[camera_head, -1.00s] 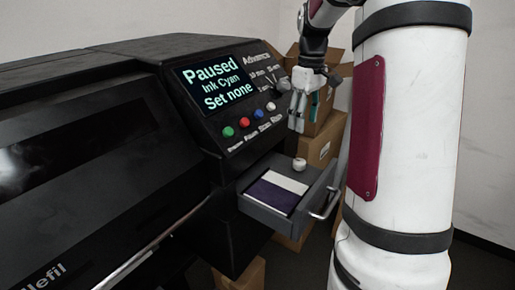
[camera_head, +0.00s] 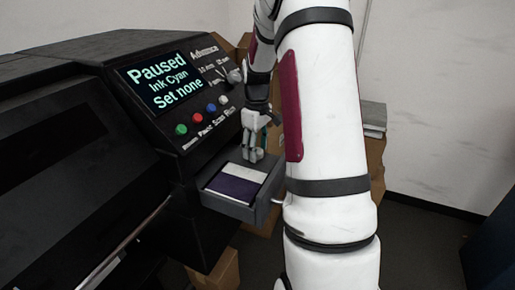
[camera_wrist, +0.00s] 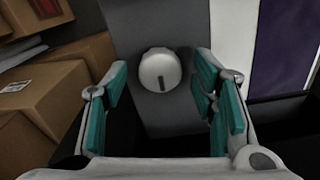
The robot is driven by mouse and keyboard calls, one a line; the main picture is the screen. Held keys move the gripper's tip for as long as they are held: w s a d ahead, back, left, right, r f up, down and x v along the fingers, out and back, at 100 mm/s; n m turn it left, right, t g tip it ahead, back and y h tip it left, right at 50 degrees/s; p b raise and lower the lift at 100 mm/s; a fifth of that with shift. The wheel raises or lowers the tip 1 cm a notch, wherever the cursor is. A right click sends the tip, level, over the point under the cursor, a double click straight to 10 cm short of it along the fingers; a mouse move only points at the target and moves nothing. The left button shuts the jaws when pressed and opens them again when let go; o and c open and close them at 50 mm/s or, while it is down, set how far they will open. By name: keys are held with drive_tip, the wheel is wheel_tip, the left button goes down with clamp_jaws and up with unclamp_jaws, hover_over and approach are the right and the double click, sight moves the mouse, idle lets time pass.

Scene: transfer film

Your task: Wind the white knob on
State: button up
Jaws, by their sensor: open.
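A white round knob (camera_wrist: 159,70) with a dark line on its face shows in the wrist view, on the grey surface of the pulled-out drawer (camera_head: 228,206). In the head view my gripper hides it. My gripper (camera_head: 252,155) points down over the drawer's back right part. In the wrist view my gripper (camera_wrist: 160,92) is open, its teal-padded fingers apart on either side below the knob. I see no contact with it. The black machine's panel (camera_head: 160,125) carries a screen reading "Paused, Ink Cyan, Set none" and a pale dial (camera_head: 234,76) under the word "Advance".
Green (camera_head: 181,130), red, blue and white buttons line the panel, left of my gripper. A purple and white piece (camera_head: 232,188) lies in the drawer. Cardboard boxes (camera_wrist: 45,100) stand close by on the wrist view's left. My white arm column blocks the head view's middle.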

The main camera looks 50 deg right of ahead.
drive_tip(key=shift+f, duration=0.25)
drive_tip(key=c, duration=1.2)
drive_tip(key=shift+o, duration=0.2)
